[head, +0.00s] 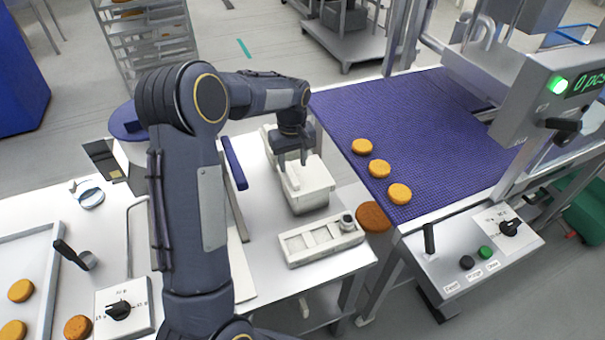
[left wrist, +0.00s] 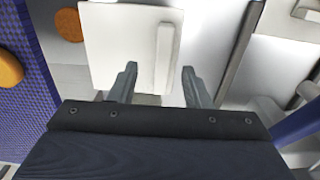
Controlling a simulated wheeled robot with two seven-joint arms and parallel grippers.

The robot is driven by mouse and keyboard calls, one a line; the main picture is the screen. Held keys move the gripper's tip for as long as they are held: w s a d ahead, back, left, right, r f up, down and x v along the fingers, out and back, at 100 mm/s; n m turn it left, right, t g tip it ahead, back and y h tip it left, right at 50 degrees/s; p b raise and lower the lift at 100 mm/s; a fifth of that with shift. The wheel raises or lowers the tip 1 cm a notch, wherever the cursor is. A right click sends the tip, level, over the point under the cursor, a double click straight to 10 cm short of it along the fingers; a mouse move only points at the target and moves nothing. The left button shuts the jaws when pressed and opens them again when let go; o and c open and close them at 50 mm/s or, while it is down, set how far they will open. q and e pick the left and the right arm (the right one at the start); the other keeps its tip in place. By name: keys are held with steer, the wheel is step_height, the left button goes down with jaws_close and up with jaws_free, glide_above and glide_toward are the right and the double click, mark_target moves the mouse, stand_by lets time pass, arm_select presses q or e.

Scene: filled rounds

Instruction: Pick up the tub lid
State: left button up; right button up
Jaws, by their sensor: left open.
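My left gripper (head: 292,160) points down over the lid's left part in the head view. It is open, and in the left wrist view its fingers (left wrist: 159,74) lie on either side of the handle's line. I cannot tell whether they touch it. My right gripper is not in view.
A long dark blue-handled bar (head: 234,165) lies left of the tub.

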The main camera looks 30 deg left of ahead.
mark_target(292, 176)
arm_select(q)
steer(key=shift+s+f+p, duration=0.2)
steer(key=shift+f+p, duration=0.4)
steer(key=shift+f, duration=1.7)
jaws_close()
